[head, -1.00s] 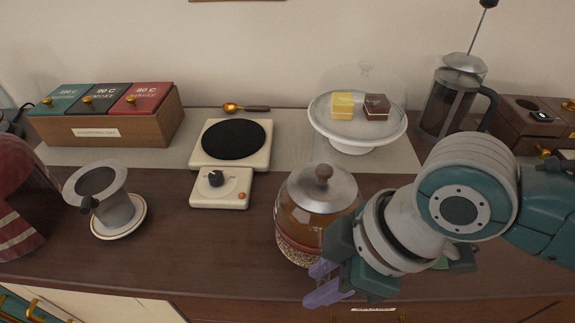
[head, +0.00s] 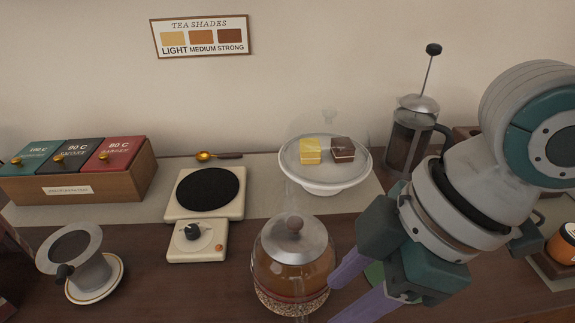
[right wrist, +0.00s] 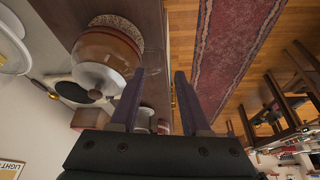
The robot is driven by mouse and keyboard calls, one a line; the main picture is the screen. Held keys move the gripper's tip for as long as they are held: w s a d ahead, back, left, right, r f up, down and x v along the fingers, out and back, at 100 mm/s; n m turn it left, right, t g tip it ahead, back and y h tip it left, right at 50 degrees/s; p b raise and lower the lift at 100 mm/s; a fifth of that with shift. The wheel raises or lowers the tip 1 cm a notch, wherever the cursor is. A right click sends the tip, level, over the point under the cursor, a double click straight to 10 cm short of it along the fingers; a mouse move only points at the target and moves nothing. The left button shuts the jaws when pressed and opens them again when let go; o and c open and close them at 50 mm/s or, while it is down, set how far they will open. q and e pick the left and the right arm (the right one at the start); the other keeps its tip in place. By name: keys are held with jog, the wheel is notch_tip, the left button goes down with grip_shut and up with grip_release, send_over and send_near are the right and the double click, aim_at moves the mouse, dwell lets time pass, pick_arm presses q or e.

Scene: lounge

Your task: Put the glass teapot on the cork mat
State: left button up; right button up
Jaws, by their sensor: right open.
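The glass teapot (head: 291,262) holds amber tea and has a metal lid with a brown knob. It stands upright on the speckled cork mat (head: 291,303) near the counter's front. In the right wrist view the teapot (right wrist: 104,52) is at upper left, with the cork mat (right wrist: 122,27) at its base. My right gripper (head: 346,293) is open and empty, just right of the teapot, with its purple fingers pointing toward it. In the right wrist view nothing is between the fingers (right wrist: 161,75). My left gripper is not in view.
A scale with a round black pad (head: 208,190) is left of the teapot. A domed cake stand (head: 325,185) and a French press (head: 410,140) stand behind. A dripper on a saucer (head: 85,265) and tea boxes (head: 75,170) are at left. An orange jar (head: 567,240) is at right.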

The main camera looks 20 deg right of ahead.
jog(key=s+d+m+t+h, duration=0.1)
jog(key=s+d+m+h, duration=0.2)
jog(key=s+m, duration=0.6)
jog(key=shift+d+r+m+t+h, duration=0.35)
jog(key=shift+d+m, duration=0.55)
jog(key=shift+d, duration=0.35)
